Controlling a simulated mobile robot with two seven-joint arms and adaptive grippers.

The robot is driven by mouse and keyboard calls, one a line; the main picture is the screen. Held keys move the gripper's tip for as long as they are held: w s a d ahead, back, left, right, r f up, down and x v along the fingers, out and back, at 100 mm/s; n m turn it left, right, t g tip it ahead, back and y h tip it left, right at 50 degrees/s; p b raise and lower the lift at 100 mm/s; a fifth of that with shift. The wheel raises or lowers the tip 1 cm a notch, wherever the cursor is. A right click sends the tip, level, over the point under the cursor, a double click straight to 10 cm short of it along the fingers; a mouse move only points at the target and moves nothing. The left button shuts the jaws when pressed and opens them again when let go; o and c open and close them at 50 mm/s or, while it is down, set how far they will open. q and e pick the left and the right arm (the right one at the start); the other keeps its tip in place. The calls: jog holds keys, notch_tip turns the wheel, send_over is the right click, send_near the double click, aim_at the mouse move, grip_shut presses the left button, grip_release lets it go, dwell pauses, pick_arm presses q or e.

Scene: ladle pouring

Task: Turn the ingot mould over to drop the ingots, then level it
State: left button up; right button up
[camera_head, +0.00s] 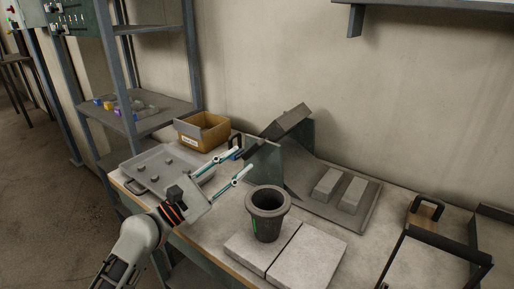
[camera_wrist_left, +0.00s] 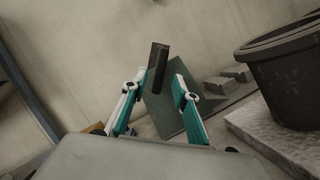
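The ingot mould (camera_head: 288,121) is a dark grey block tilted on edge between green-grey stand plates (camera_head: 265,162). Two pale grey ingots (camera_head: 326,184) (camera_head: 351,195) lie side by side on a grey tray (camera_head: 318,212) to its right; they also show in the left wrist view (camera_wrist_left: 221,86). My left gripper (camera_head: 246,161) is open at the stand's left side. In the left wrist view, its two fingers (camera_wrist_left: 156,95) are spread, and a dark bar (camera_wrist_left: 158,62) stands between and beyond their tips. I cannot tell whether they touch it. My right gripper is not in view.
A dark crucible (camera_head: 268,216) stands on pale slabs (camera_head: 309,257) close to the left gripper. A cardboard box (camera_head: 205,137) and a tray with small lumps (camera_head: 140,163) lie left. A wooden block with a black handle (camera_head: 425,212) and a black frame (camera_head: 450,252) are at right.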

aim_at(249, 153)
pick_arm(q)
jog(key=x, duration=0.6)
grip_shut()
